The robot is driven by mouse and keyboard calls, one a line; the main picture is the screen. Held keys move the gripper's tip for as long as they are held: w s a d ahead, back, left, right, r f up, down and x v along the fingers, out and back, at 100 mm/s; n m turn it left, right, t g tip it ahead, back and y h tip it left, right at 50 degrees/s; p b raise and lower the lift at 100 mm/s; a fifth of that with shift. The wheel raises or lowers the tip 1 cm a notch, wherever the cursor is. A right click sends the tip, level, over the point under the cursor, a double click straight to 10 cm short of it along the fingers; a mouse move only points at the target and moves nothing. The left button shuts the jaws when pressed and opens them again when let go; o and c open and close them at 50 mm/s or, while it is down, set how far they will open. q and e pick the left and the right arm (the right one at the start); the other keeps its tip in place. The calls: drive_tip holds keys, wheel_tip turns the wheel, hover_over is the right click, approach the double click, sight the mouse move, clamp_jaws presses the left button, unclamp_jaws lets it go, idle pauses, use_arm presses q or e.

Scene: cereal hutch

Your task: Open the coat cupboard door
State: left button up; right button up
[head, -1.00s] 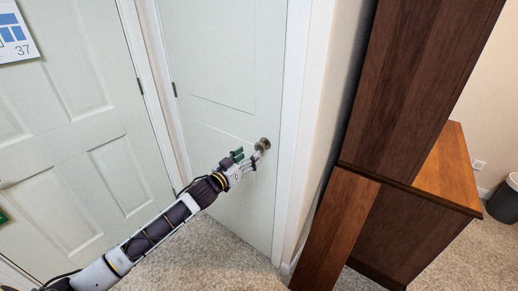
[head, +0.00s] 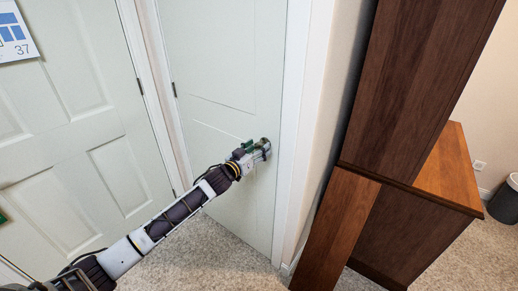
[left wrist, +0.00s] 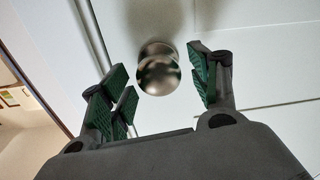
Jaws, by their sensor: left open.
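The coat cupboard door (head: 215,70) is white, panelled and shut in its frame in the head view. Its round metal knob (head: 264,142) is at the door's right side, partly hidden by my left gripper (head: 258,149). In the left wrist view the knob (left wrist: 158,72) shows between and just beyond the green-padded fingers of my left gripper (left wrist: 165,97). The fingers are spread on either side of the knob, with visible gaps. My left gripper is open and empty. My right gripper is not in view.
Another white panelled door (head: 70,130) stands at the left, with a calendar (head: 18,38) on it. A tall brown wooden hutch (head: 410,85) stands to the right, past a narrow wall. A dark bin (head: 506,198) is at far right. Carpet (head: 205,255) in front is clear.

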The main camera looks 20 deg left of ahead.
use_arm(q)
drive_tip(key=shift+w+d, duration=0.2)
drive_tip(key=shift+w, duration=0.25)
clamp_jaws()
idle(0.4)
